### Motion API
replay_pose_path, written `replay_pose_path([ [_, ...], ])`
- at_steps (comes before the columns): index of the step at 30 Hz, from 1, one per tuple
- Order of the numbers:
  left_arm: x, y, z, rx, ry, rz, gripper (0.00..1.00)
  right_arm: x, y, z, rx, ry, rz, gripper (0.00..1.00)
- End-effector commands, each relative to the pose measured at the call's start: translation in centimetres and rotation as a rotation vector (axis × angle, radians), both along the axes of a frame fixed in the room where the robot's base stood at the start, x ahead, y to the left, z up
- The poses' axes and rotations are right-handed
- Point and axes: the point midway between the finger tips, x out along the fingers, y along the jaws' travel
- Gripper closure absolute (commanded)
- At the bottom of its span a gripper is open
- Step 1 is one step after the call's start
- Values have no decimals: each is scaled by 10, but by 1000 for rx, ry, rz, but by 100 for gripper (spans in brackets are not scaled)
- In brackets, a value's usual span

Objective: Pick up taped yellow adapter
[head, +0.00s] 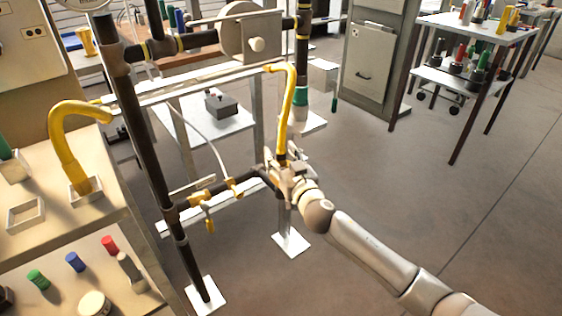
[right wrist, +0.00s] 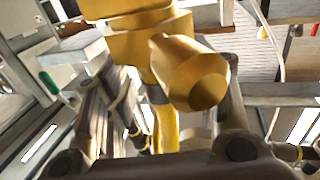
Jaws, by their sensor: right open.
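My right gripper (head: 286,170) is open at the pipe stand in the head view, at the lower end of an upright bent yellow pipe (head: 287,105). In the right wrist view, a yellow fitting (right wrist: 195,75) with an open faceted socket fills the space beyond and between the spread fingers (right wrist: 168,110). A yellow length (right wrist: 165,128) runs below it between the fingers. I cannot tell whether the fingers touch either. The tape cannot be made out. Which yellow part is the taped adapter is unclear. My left gripper is not in view.
Dark pipes (head: 140,130) of the stand rise left of my right arm. A bench (head: 115,222) at left holds a thick bent yellow pipe (head: 66,150) in a small tray. A grey cabinet (head: 372,65) and a cart (head: 480,32) stand behind. The floor at right is clear.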

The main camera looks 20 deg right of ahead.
Motion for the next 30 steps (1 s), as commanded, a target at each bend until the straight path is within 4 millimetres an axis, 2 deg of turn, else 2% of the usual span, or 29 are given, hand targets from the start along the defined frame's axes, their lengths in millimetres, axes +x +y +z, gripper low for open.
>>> replay_pose_path([
  [8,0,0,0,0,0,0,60,1,0,0,1,1,0,50],
  [18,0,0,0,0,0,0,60,1,0,0,1,1,0,94],
  [20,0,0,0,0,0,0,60,1,0,0,1,1,0,100],
  [30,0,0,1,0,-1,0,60,1,0,3,2,-1,0,100],
])
